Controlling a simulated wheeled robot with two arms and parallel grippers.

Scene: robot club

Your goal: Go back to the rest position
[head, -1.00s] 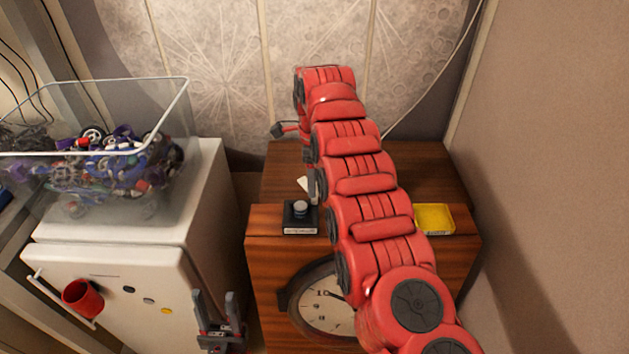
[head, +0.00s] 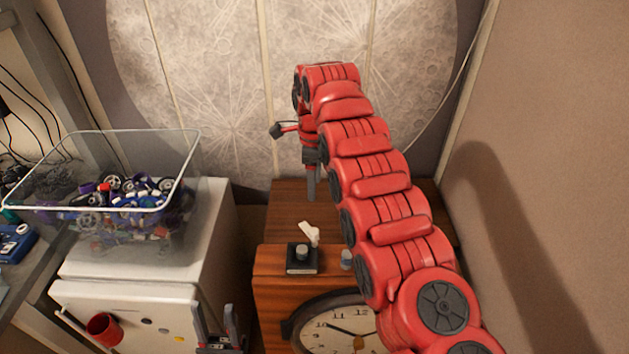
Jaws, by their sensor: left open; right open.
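My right arm, red and segmented, reaches in from the lower right across the wooden cabinet (head: 285,300). My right gripper (head: 311,190) hangs at its far end, pointing down above the cabinet's back part. It is open and holds nothing that I can see. My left gripper (head: 215,312) shows at the bottom edge, fingers up and apart, empty, in front of the white fridge's right side. A small black block with a grey knob (head: 302,258) stands on the cabinet. A white piece (head: 310,233) lies just behind it, below my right gripper and apart from it.
A clear bin of loose parts (head: 130,205) stands on the white fridge (head: 215,215) at left. A red cup (head: 103,328) is on the fridge front. A round clock (head: 330,330) is on the cabinet front. A small grey knob (head: 346,259) shows beside my arm. A wall is close on the right.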

